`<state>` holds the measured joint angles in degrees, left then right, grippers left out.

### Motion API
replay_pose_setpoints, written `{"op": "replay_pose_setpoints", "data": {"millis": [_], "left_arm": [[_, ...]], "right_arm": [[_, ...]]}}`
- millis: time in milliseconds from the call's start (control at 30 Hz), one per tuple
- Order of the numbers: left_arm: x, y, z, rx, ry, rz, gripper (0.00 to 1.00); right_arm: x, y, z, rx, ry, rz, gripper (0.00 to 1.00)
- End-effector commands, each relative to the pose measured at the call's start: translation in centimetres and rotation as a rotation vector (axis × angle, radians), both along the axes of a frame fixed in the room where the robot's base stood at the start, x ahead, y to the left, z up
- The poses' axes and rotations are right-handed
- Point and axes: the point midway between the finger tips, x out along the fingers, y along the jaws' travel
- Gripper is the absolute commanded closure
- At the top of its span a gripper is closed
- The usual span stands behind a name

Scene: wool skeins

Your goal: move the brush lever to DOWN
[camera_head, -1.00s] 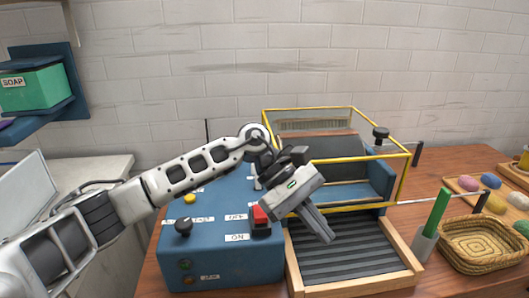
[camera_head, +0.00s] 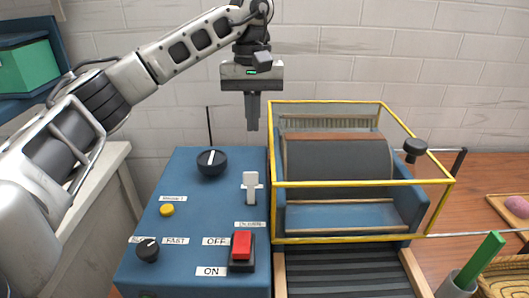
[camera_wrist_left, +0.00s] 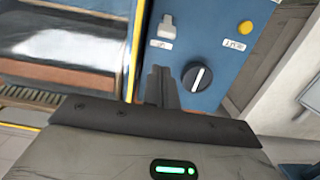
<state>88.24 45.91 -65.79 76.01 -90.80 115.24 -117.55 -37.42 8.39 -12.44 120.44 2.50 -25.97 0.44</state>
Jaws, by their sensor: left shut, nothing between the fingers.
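A white lever (camera_head: 250,187), likely the brush lever, stands on the blue control box (camera_head: 185,245) near its right edge. A small label (camera_head: 249,224), too blurred to read, lies below it. The lever also shows near the top of the left wrist view (camera_wrist_left: 167,28). My left gripper (camera_head: 252,127) is shut and empty. It points down, above and behind the lever in the head view, apart from it. In the left wrist view its fingertips (camera_wrist_left: 160,85) show between the yellow frame and a black dial. My right gripper is not in view.
The box also bears a black dial (camera_head: 211,162), a yellow button (camera_head: 167,210), a SLOW/FAST knob (camera_head: 147,249) and a red OFF/ON switch (camera_head: 241,247). Right of it stands a drum machine with a yellow guard frame (camera_head: 362,184). A green stick (camera_head: 482,262) stands at right.

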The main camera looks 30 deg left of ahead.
Motion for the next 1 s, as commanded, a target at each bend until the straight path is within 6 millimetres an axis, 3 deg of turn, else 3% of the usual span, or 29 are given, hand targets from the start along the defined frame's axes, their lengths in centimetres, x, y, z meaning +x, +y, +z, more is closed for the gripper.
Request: {"op": "replay_pose_setpoints", "data": {"millis": [333,467,800,1000], "left_arm": [[-0.1,-0.1,-0.8,-0.002,0.001,0.000,1.00],[-0.3,-0.2,-2.8,-0.003,0.004,0.000,1.00],[-0.9,-0.5,-8.3,0.000,0.002,0.001,1.00],[-1.0,-0.6,-9.8,-0.002,0.000,0.002,1.00]], "right_arm": [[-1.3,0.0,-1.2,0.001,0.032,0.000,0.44],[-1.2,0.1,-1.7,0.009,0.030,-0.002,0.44],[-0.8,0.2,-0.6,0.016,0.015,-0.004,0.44],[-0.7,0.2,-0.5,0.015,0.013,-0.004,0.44]]}}
